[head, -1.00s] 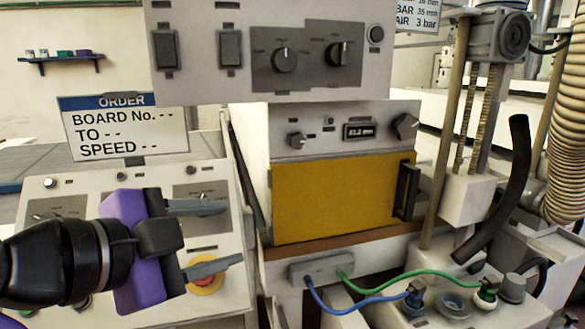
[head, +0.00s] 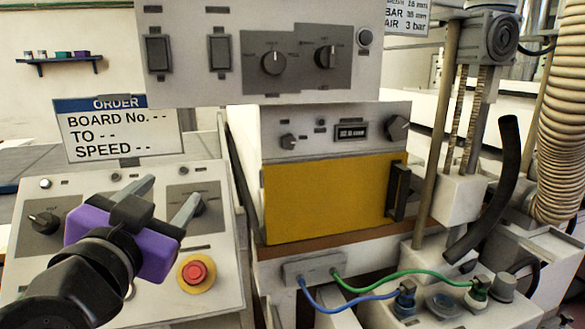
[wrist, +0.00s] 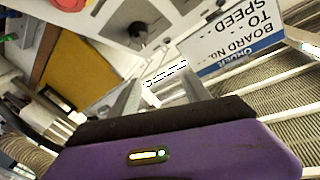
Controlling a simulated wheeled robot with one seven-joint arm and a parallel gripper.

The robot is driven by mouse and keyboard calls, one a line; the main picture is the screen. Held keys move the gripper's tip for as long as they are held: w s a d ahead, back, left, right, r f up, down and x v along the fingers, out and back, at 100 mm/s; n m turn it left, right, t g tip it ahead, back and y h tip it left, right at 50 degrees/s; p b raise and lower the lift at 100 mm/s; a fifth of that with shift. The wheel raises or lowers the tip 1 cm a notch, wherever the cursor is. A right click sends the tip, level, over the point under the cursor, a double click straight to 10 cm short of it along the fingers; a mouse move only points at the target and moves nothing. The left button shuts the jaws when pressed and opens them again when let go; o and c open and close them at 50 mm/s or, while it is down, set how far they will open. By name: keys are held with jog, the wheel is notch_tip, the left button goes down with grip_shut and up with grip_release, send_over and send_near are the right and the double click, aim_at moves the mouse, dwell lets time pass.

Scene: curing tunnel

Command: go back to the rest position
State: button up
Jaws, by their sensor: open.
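My gripper (head: 166,198) is at the left in the head view, in front of the sloped control panel (head: 215,262). Its purple body and two grey fingers point up and to the right. The fingers are apart with nothing between them. In the wrist view the gripper (wrist: 155,92) shows its purple body at the bottom, with the fingers reaching toward a panel with a dark knob (wrist: 138,30). My gripper hides part of the control panel. Whether a finger touches the panel I cannot tell.
A red emergency button (head: 196,272) on a yellow ring sits right of my gripper. The order sign (head: 118,128) stands behind it. A yellow-doored unit (head: 325,197) is in the middle. Blue (head: 345,305) and green (head: 410,276) cables lie at the lower right.

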jog(key=f+n+y, duration=0.1)
jog(key=f+n, duration=0.1)
jog(key=f+n+y, duration=0.2)
jog(key=f, duration=0.1)
jog(key=shift+d+p, duration=0.2)
jog(key=shift+p, duration=0.1)
jog(key=s+d+f+n+y+p, duration=0.2)
jog(key=s+d+f+n+y, duration=0.45)
jog(key=d+f, duration=0.65)
jog(key=s+d+f+m+g+h+p, duration=0.1)
jog(key=s+d+f+h, duration=0.3)
jog(key=s+d, duration=0.8)
jog(key=s+d+f+m+g+h+p, duration=0.2)
jog(key=s+d, duration=1)
jog(key=s, duration=0.8)
jog(key=f+m+h+p, duration=0.1)
jog(key=m+h, duration=0.1)
jog(key=h, duration=0.1)
jog(key=shift+d+f+m+p, duration=0.35)
jog(key=shift+r+h, duration=0.1)
jog(key=shift+h, duration=0.15)
